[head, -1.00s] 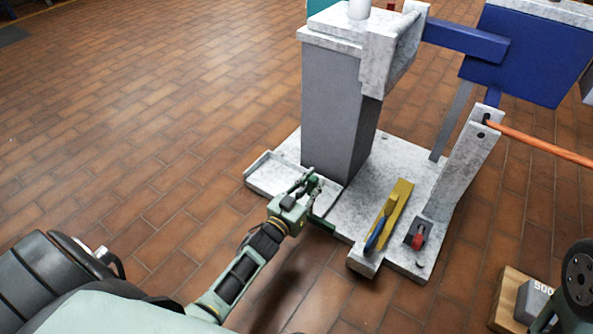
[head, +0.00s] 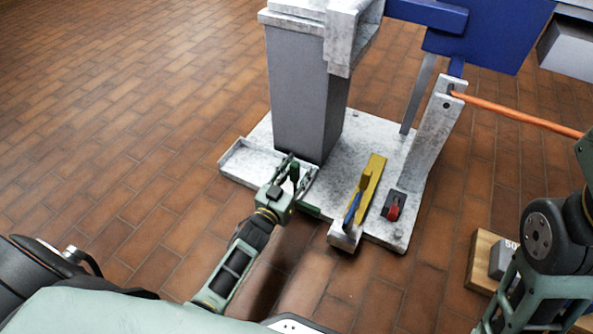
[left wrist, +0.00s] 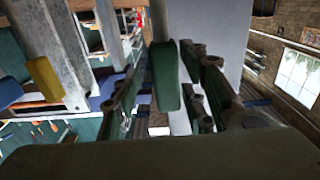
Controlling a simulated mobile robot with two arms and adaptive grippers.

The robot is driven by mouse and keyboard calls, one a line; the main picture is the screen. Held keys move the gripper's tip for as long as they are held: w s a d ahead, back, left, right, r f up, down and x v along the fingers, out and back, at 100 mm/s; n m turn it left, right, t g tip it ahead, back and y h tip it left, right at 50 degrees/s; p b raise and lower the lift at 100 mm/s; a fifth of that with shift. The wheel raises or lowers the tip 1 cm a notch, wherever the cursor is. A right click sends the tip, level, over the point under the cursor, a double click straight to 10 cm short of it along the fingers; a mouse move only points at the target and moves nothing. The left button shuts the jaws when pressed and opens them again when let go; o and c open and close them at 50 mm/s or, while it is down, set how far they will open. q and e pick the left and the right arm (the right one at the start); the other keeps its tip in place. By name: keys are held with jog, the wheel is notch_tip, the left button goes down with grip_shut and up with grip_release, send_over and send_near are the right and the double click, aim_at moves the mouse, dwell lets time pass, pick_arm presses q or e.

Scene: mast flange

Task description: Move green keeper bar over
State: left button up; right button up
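The green keeper bar (head: 309,211) lies low at the front edge of the pale mottled base plate, partly hidden under my left gripper. A dark green upright piece, which looks like its grip, stands between the fingers of my left gripper (head: 297,172). In the left wrist view this green piece (left wrist: 165,77) sits between the two spread fingers, with a gap showing on its left; contact on the right side cannot be told. My left gripper is open around it. My right arm shows at the right edge, but its gripper is out of view.
A grey column (head: 305,115) rises just behind my left gripper. On the base plate (head: 345,150) are a yellow bar (head: 372,182) with a blue handle and a red knob (head: 393,211) on a dark block. An orange rod (head: 515,112) reaches right from a leaning post (head: 433,125).

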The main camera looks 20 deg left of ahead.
pick_arm(q)
jog(key=shift+a+r, duration=0.15)
jog(key=shift+r, duration=0.5)
notch_tip(320, 180, up, 9)
jog(key=shift+f, duration=0.15)
